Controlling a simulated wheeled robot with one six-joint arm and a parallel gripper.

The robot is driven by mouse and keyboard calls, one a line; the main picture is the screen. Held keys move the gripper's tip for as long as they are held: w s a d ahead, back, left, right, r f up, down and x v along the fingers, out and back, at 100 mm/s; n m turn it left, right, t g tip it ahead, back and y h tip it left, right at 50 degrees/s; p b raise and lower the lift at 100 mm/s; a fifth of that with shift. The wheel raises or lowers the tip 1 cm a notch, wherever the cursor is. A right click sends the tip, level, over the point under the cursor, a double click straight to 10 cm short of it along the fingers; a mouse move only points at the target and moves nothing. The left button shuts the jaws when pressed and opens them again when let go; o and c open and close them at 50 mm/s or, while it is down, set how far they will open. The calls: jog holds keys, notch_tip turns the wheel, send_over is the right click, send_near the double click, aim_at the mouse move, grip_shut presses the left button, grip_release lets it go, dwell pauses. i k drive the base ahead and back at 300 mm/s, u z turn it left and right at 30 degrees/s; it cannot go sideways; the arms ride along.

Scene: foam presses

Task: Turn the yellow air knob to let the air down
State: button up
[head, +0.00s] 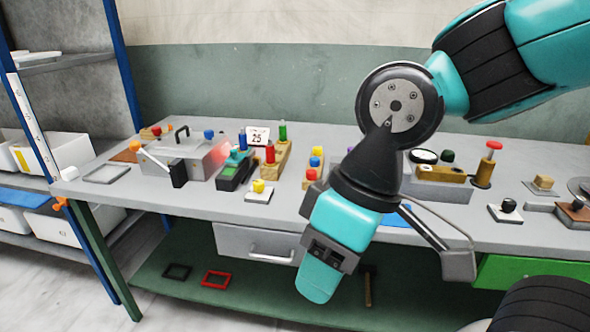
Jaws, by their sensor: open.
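A small yellow knob (258,185) stands on a white square plate near the table's front edge, left of centre. A brass-yellow block (442,173) lies on a grey base at the right, beside a round white-faced gauge (424,156) and a dark green knob (448,156). I cannot tell which yellow part is the air knob. My gripper (459,264) shows only in part, a grey finger past the table's front edge, low right of my wrist. It is open, and nothing shows in it. My arm hides part of the table between the two yellow parts.
A grey box with a black handle (183,155) and several coloured pegs on wooden blocks (275,160) crowd the left. A red-topped brass post (484,170) and a black knob on a white plate (507,206) stand right. A blue-posted shelf (122,65) edges the left.

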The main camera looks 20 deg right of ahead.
aim_at(258, 186)
jog(key=z, duration=0.25)
jog(key=i, duration=1.1)
jog(key=u, duration=0.3)
